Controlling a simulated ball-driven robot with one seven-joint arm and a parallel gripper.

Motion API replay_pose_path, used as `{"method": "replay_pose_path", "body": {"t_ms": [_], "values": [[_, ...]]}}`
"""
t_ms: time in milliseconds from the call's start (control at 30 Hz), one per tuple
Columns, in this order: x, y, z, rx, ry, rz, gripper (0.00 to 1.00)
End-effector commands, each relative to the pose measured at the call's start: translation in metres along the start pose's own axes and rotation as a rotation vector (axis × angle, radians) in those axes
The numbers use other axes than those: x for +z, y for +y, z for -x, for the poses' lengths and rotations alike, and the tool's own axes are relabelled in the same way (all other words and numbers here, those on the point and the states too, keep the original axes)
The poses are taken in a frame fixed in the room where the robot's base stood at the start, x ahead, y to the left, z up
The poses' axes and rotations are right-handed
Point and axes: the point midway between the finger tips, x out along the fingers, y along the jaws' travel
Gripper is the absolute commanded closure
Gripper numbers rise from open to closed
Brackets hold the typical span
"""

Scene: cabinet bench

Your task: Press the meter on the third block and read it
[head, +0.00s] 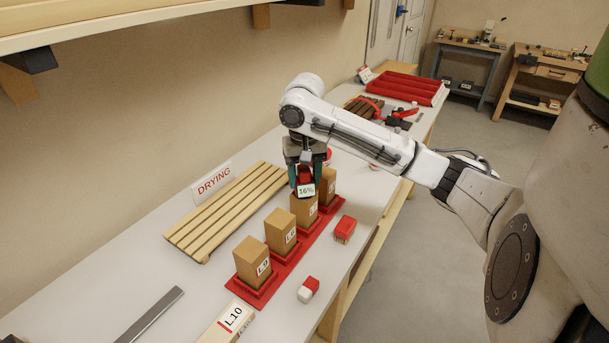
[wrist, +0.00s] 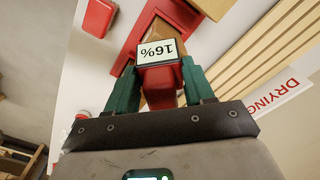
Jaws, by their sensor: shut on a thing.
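Several upright wooden blocks stand in a row on a red base (head: 240,291). The third block from the near end (head: 304,210) is below my gripper (head: 305,178). My gripper is shut on a red meter (wrist: 160,85), held between its teal fingers. The meter's white display (head: 306,190) reads 16%. It also shows upside down in the wrist view (wrist: 158,51). The meter is at the top of the third block and seems to touch it, but the contact itself is hidden. The nearer blocks (head: 252,262) and (head: 280,230) carry labels; the far block (head: 328,184) is partly hidden.
A slatted rack (head: 226,208) with a DRYING sign (head: 214,181) lies left of the row. A red-topped brush-like thing (head: 344,229) and a red-and-white piece (head: 309,289) lie on the right. A block marked L10 (head: 228,321) and a metal bar (head: 150,313) lie in front.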

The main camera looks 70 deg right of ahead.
Motion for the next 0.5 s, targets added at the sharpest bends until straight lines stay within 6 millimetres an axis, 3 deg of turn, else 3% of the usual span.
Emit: {"method": "replay_pose_path", "body": {"t_ms": [500], "values": [[0.001, -0.0001, 0.0039, 0.001, -0.006, 0.0, 0.84]]}}
